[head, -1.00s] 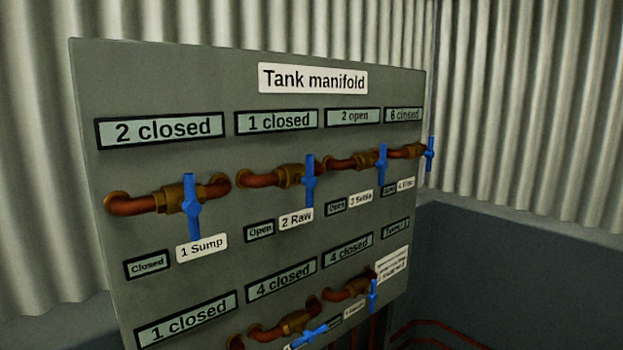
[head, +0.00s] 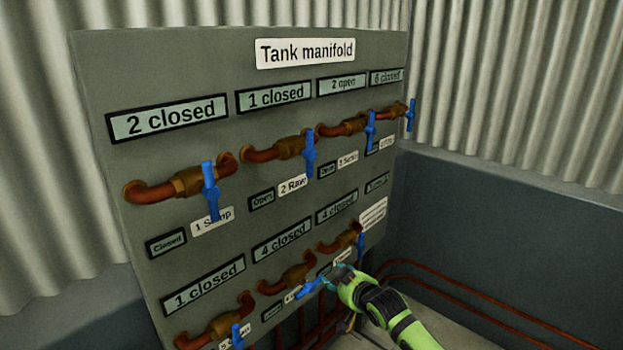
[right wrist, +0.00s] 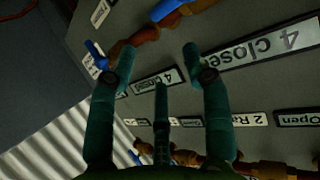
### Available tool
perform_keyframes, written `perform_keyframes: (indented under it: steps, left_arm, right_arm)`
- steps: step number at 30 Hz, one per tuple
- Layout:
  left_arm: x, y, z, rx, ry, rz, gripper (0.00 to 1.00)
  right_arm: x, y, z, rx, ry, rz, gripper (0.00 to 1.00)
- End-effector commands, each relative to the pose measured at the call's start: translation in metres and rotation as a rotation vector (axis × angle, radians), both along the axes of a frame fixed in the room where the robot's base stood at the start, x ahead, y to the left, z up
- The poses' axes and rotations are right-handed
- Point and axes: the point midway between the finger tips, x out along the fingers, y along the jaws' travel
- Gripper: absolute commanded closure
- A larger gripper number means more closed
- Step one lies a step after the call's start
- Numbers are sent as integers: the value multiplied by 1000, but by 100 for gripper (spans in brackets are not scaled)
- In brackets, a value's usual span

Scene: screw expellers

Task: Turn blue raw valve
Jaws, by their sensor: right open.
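The 2 Raw valve has a blue handle (head: 309,154), roughly vertical across its brass body on the upper row of the Tank manifold panel (head: 100,90). A label "2 Raw" (head: 292,186) and a small display "Open" (head: 261,202) sit below it. My right gripper (head: 330,277) is in front of the lower row, below and right of the Raw handle, apart from it. In the right wrist view its fingers (right wrist: 158,72) are spread and empty, facing the panel. The "2 Raw" label also shows there (right wrist: 250,120). My left gripper is not in view.
Blue handles of Sump (head: 210,190), the third valve (head: 371,131) and the fourth valve (head: 410,115) share the upper row. A lower-row handle (head: 308,288) is close to my right gripper. A low dark wall (head: 500,210) and red pipes (head: 480,295) stand right.

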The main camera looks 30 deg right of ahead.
Motion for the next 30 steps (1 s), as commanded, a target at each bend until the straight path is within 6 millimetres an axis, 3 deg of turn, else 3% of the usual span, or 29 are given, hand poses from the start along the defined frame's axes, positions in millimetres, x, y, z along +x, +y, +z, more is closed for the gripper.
perform_keyframes:
  steps: [1, 3, 6, 9, 12, 17, 30]
  left_arm:
    - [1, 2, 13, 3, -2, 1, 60]
    - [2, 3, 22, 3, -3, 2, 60]
    - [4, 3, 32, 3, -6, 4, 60]
    - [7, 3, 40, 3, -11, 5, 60]
    - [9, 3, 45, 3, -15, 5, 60]
    - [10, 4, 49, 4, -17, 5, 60]
    - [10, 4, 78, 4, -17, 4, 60]
  right_arm:
    - [12, 0, 65, -2, -76, 14, 50]
    - [19, 4, 134, 2, -162, 34, 50]
    - [18, 13, 222, 3, -271, 71, 50]
    - [10, 24, 288, -3, -352, 106, 50]
    - [0, 33, 330, -9, -405, 131, 50]
    - [-3, 39, 354, -11, -436, 148, 50]
    - [53, 43, 355, -10, -436, 148, 50]
